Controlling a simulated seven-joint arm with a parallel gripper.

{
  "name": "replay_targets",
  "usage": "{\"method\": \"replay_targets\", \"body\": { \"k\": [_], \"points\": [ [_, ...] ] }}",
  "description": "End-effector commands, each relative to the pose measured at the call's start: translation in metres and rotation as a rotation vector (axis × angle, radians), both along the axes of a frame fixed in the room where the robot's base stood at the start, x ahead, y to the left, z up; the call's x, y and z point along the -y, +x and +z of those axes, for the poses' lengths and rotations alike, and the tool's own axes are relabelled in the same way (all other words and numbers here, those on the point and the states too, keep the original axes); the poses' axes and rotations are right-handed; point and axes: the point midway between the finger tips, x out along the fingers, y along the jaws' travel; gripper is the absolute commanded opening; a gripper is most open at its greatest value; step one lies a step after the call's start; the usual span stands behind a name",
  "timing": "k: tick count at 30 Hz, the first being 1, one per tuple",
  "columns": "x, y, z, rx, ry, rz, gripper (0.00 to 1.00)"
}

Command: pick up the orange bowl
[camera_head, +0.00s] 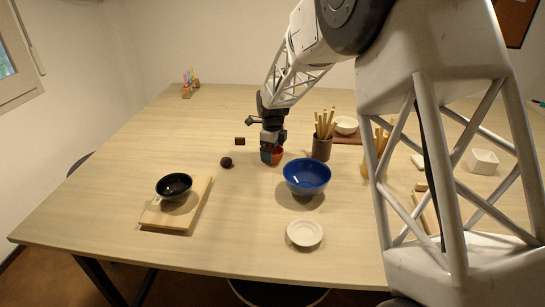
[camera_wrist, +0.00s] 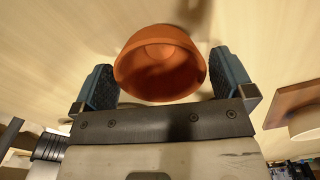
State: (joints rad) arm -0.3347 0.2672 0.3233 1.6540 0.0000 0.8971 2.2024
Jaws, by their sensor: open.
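The orange bowl (camera_head: 278,154) stands on the table behind the blue bowl, partly hidden by my gripper (camera_head: 269,155) in the head view. In the wrist view the orange bowl (camera_wrist: 160,64) shows its inside and lies between and just beyond the two blue-padded fingers of my gripper (camera_wrist: 163,82). The fingers are spread apart, one on each side of the bowl.
A blue bowl (camera_head: 307,174) stands in front, with a small white dish (camera_head: 305,233) nearer. A brown cup of sticks (camera_head: 321,148) is to the right. A dark lump (camera_head: 226,162) and brown block (camera_head: 240,141) lie left. A black bowl (camera_head: 174,185) sits on a board (camera_head: 152,216).

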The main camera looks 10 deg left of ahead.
Motion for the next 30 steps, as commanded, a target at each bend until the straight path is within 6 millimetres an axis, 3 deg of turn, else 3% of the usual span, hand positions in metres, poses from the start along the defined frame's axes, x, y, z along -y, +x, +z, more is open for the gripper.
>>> {"method": "replay_targets", "body": {
  "k": [7,25,30],
  "points": [
    [0.0,0.0,-0.023,-0.001,0.0,0.0,1.0],
    [0.0,0.0,-0.025,0.0,0.0,0.0,1.0],
    [0.0,0.0,-0.025,0.0,0.0,0.0,0.76]
  ]
}}
